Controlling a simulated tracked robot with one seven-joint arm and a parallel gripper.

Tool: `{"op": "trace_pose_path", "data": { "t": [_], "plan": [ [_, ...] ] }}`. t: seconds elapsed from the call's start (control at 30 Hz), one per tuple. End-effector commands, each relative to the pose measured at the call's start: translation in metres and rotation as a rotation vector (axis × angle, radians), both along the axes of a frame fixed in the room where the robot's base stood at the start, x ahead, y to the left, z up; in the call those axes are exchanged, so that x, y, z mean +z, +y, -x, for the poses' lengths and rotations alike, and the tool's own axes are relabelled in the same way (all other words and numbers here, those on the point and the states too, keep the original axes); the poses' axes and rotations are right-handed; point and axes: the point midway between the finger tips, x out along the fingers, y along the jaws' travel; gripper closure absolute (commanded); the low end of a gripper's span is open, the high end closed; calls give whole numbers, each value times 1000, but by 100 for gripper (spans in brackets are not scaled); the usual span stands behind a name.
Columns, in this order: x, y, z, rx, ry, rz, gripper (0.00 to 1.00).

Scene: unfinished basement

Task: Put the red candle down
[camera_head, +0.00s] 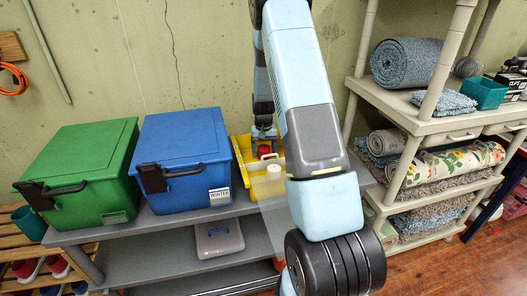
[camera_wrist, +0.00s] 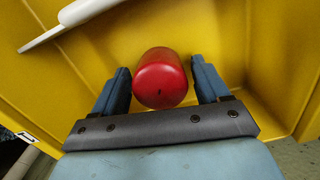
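The red candle (camera_wrist: 161,78) is a short round cylinder inside the yellow bin (camera_wrist: 270,50), seen from above in the wrist view. My gripper (camera_wrist: 160,66) is open, with one finger on each side of the candle. A gap shows between each finger and the candle. In the head view my gripper (camera_head: 264,134) reaches down into the yellow bin (camera_head: 241,160), and the red candle (camera_head: 263,150) shows just below it. Whether the candle rests on the bin's floor is hard to tell.
A beige rack (camera_head: 405,125) stands on the right.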

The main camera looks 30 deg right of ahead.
Motion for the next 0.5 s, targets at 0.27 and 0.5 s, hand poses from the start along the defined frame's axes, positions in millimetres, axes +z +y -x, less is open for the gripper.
{"op": "trace_pose_path", "data": {
  "t": [0.27,0.5],
  "plan": [
    [1,0,0,0,0,0,20],
    [21,-1,-2,0,-3,1,20]
  ]
}}
